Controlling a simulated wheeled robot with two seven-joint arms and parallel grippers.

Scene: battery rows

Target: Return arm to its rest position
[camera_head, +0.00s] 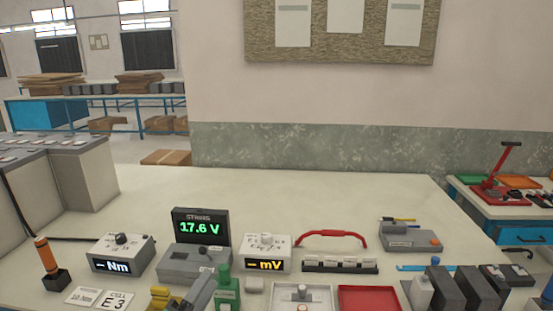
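A grey, tilted part at the bottom edge, left of centre, looks like the end of my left gripper (199,292). It is cut off by the frame, and its fingers cannot be made out. It shows beside a green bottle-like item (227,290) and in front of the grey meter base. My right gripper does not show. No arm can be made out clearly.
The pale bench carries a meter reading 17.6 V (200,227), a "Nm" box (123,254), a "mV" box (266,254), a red tray (374,298) and dark blocks (450,288). The bench's back is clear. An orange-handled tool (45,255) stands far left.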

